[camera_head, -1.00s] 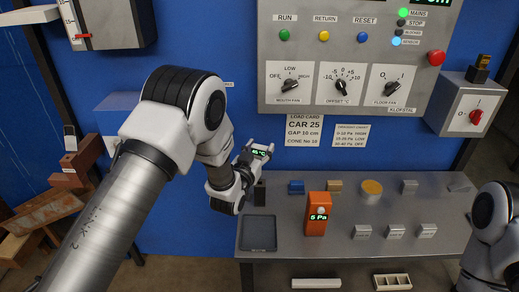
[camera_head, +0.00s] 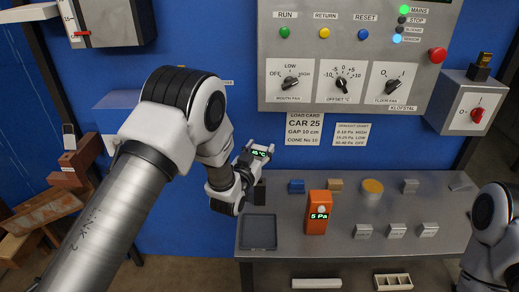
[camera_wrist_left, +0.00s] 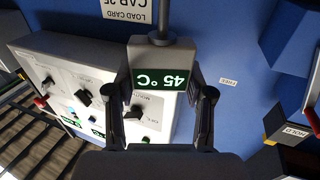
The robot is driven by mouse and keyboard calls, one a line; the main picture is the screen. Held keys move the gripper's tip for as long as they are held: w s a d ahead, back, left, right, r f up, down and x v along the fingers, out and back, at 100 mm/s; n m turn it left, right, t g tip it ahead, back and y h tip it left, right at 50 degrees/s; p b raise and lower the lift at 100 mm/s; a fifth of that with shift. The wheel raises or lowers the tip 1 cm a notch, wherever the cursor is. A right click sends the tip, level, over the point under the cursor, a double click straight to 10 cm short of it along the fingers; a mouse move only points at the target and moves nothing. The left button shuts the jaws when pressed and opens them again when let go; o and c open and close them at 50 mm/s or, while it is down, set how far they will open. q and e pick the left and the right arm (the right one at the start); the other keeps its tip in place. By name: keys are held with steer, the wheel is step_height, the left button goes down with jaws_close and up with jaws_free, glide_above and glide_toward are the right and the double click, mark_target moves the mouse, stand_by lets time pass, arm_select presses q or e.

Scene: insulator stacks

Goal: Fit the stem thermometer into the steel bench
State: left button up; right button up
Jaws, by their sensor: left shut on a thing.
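The stem thermometer (camera_head: 258,152) has a grey body with a green-lit display, reading 45 °C in the left wrist view (camera_wrist_left: 152,52). A thin grey stem runs up from its body there. My left gripper (camera_head: 246,164) is shut on the thermometer, with one finger on each side of its body (camera_wrist_left: 157,85). It holds it by the back left part of the steel bench (camera_head: 290,248), in front of the blue wall. I cannot tell the height above the bench. My right arm shows at the right edge; its gripper is out of view.
On the bench stand an orange gauge (camera_head: 317,220), a dark tray (camera_head: 258,232), a blue block (camera_head: 296,186), a yellow round piece (camera_head: 372,188) and several small grey blocks. A grey control panel (camera_head: 360,60) hangs above.

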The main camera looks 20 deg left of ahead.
arm_select(q)
step_height(320, 180, down, 9)
steer(key=b, duration=0.7)
steer(key=shift+r, duration=0.15)
stand_by(2.2)
steer(key=o, duration=1.3)
steer(key=shift+r, duration=0.1)
steer(key=shift+c, duration=0.2)
steer(key=s, duration=1.2)
steer(key=shift+a, duration=0.4)
